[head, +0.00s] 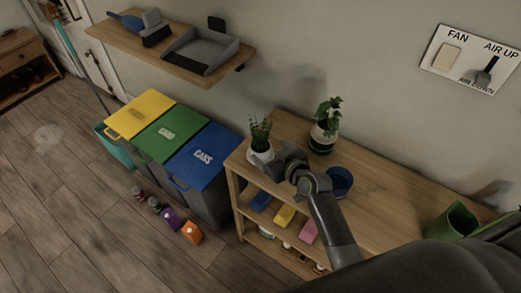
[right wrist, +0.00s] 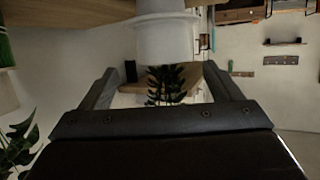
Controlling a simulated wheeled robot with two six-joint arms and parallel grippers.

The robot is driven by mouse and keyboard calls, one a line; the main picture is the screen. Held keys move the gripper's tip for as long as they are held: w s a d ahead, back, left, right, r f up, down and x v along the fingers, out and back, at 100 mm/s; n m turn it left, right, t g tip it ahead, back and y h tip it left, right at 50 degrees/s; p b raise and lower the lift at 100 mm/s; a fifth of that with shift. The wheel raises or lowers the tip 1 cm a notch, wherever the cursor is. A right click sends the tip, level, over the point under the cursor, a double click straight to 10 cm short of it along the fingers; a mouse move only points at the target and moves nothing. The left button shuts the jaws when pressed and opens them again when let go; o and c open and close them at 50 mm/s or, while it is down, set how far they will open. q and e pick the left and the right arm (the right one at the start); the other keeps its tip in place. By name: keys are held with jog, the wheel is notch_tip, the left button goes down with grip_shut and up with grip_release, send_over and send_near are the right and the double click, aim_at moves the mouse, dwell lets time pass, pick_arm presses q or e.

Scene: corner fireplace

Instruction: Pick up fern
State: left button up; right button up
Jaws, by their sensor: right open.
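The fern (head: 260,133), small and green in a white pot (head: 260,154), stands upright on the left end of the wooden shelf unit. My right gripper (head: 279,160) is just right of the pot, at about pot height. In the right wrist view, which appears upside down, the white pot (right wrist: 166,42) and the fern's dark leaves (right wrist: 167,84) show between the two fingers of the right gripper (right wrist: 160,80). The fingers are apart, with nothing clamped. I cannot tell whether they touch the pot. My left gripper is not in view.
Another leafy plant (head: 326,118) stands behind to the right, and a blue pot (head: 340,181) stands close to my right wrist. A green pot (head: 452,221) is further right. Yellow, green and blue bins (head: 197,157) adjoin the shelf unit (head: 385,205) on the left.

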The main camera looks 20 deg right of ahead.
aim_at(264, 148)
jog(key=shift+w+a+f, duration=0.1)
jog(key=shift+w+f, duration=0.05)
jog(key=shift+w, duration=0.25)
jog(key=shift+w+a+p, duration=0.3)
jog(key=shift+w+p, duration=0.1)
jog(key=shift+w, duration=0.1)
jog(key=x, duration=0.3)
jog(key=shift+a+p, duration=0.15)
jog(key=shift+p, duration=0.15)
jog(key=shift+w+a+f, duration=0.1)
jog(key=shift+w+f, duration=0.15)
jog(key=shift+w, duration=0.15)
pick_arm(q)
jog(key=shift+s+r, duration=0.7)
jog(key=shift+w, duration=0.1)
pick_arm(e)
jog(key=c, duration=0.8)
